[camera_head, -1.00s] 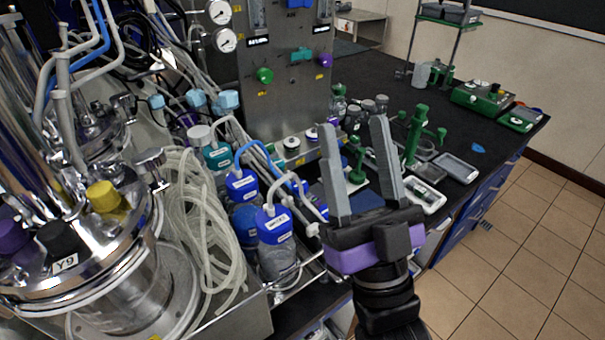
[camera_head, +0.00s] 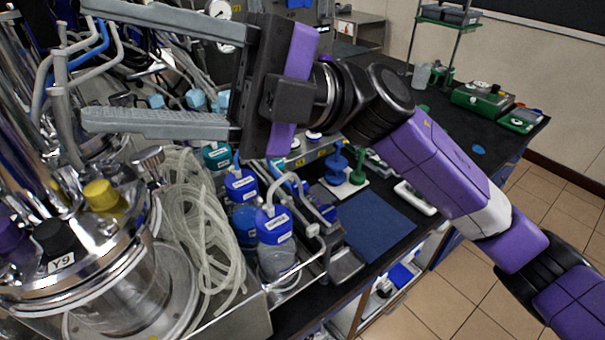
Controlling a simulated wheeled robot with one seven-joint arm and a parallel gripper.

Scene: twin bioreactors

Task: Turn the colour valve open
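My gripper (camera_head: 88,66) is open and empty in the upper left, its two long grey fingers pointing left, one above the other. It is held above the tubing and bottles, with the upper reactor pipes around its tips. The steel instrument panel (camera_head: 330,42) behind it is mostly covered by my gripper and wrist. The green, teal and purple valve knobs on that panel are hidden now, so I cannot tell their positions.
A steel reactor vessel (camera_head: 95,260) with yellow and black caps stands at the left. Coiled clear tubing (camera_head: 190,215) and blue-capped bottles (camera_head: 275,235) stand beside it. A dark blue mat (camera_head: 372,226) lies on the bench. Open floor is at the right.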

